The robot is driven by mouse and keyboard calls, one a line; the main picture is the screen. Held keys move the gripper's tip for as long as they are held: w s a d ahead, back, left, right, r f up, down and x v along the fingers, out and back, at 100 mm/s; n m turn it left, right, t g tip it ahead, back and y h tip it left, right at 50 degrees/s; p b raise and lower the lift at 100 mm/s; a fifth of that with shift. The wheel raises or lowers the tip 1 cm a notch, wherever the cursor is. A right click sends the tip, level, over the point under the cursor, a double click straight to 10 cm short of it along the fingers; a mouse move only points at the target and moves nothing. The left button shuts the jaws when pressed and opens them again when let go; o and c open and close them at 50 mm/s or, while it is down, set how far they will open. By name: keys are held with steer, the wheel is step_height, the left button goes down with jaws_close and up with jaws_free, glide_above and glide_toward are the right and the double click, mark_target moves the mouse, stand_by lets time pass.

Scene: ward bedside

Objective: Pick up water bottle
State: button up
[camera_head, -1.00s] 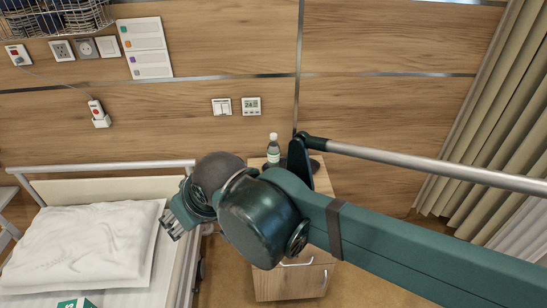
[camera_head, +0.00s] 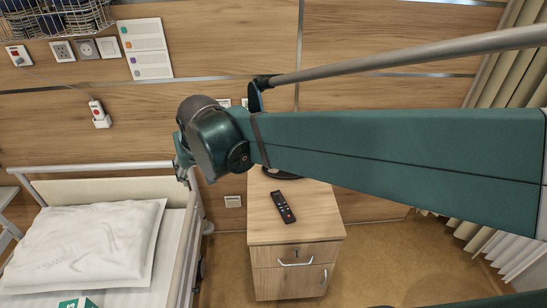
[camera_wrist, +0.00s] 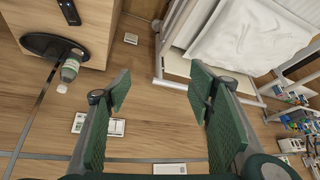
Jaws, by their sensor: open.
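The water bottle (camera_wrist: 70,71), clear with a green-and-white label and a white cap, shows at the left of the wrist view. It is by the edge of the bedside cabinet (camera_wrist: 95,45), beside a dark oval base. In the head view my arm hides the bottle, while the cabinet top (camera_head: 312,226) is partly visible. My gripper (camera_wrist: 160,92) is open and empty, its two green fingers spread apart. The bottle is outside the fingers, to their left in the wrist view. In the head view the gripper is near the bed's rail, left of the cabinet.
A dark remote (camera_head: 284,207) lies on the cabinet. The bed with its white pillow (camera_head: 88,245) and metal rail (camera_head: 110,167) is at the left. A wood-panelled wall (camera_head: 390,25) with switches stands behind. Curtains (camera_head: 505,75) hang at the right. Floor shows right of the cabinet.

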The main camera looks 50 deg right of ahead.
steer(key=w+d+f+m+g+h, duration=0.1)
steer(key=w+d+f+m, duration=0.25)
steer(key=d, duration=0.65)
steer(key=w+d+f+m+g+p, duration=0.15)
steer(key=w+d+f, duration=0.3)
steer(key=d, duration=0.65)
steer(key=w+d+f+m+g+h, duration=0.1)
steer(key=w+d+f+m, duration=0.3)
steer(key=d, duration=0.6)
steer(key=shift+s+d+f+m+g, duration=0.3)
steer(key=shift+d+f+m, duration=0.15)
steer(key=shift+d+f, duration=1.25)
steer(key=shift+s+d+f+m+g, duration=0.2)
steer(key=shift+s+d+f+m, duration=0.15)
steer(key=shift+d+f, duration=1.35)
steer(key=shift+s+d+f+m+g, duration=0.25)
steer(key=shift+d+f+m, duration=0.25)
steer(key=shift+d+f, duration=1.2)
steer(key=shift+d+r, duration=0.45)
steer(key=shift+r, duration=0.1)
steer(key=shift+f, duration=0.1)
steer(key=shift+w+d+f+h, duration=0.15)
steer(key=shift+d+f, duration=0.1)
steer(key=shift+f, duration=0.3)
steer(key=shift+s+d+f+h, duration=0.15)
steer(key=shift+d+f, duration=0.1)
steer(key=shift+f, duration=0.3)
steer(key=shift+w+f, duration=0.1)
steer(key=shift+f, duration=0.05)
